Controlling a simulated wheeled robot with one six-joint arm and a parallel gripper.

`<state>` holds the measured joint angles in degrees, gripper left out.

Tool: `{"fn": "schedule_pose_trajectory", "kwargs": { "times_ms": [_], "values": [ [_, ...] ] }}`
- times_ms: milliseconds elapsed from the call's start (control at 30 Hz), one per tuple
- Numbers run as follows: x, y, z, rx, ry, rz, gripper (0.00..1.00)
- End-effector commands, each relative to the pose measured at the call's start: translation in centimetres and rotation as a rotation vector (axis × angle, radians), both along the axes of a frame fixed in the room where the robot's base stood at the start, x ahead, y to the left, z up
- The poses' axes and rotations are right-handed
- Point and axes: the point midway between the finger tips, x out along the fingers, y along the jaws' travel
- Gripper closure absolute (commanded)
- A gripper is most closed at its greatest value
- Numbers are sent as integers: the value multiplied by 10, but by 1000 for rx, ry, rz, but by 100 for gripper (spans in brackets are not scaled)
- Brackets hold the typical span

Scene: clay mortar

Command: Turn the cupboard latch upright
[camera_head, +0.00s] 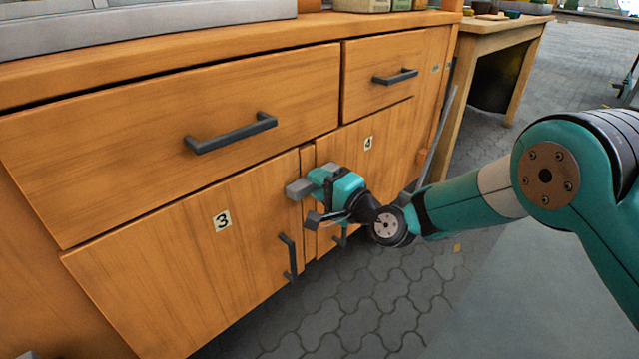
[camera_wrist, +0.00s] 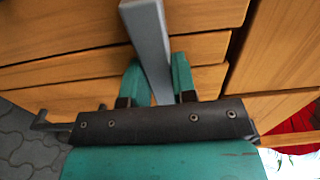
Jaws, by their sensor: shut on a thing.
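The cupboard latch (camera_head: 299,188) is a grey bar at the seam between the doors marked 3 and 4. Its free end sticks out to the left of my gripper (camera_head: 319,179) in the head view, lying roughly level across the seam. In the wrist view the latch (camera_wrist: 146,25) runs up the picture between the two teal fingers of my gripper (camera_wrist: 157,68), which is shut on it. The rest of the latch and its pivot are hidden behind my gripper.
Door 3 (camera_head: 180,265) and door 4 (camera_head: 385,150) are closed. Dark handles (camera_head: 289,257) hang below the latch. A drawer handle (camera_head: 231,132) juts out above. A wooden table (camera_head: 500,40) stands beyond. The paved floor (camera_head: 400,305) in front is clear.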

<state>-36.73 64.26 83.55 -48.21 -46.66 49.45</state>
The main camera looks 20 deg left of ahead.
Motion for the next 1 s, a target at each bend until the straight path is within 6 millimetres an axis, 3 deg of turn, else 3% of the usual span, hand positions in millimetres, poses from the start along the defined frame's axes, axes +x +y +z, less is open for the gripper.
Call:
{"fn": "schedule_pose_trajectory", "kwargs": {
  "times_ms": [367, 1000],
  "values": [
    [0, 0, -2, -88, -209, 0, 98],
    [0, 0, -4, -320, -770, 0, 98]
  ]
}}
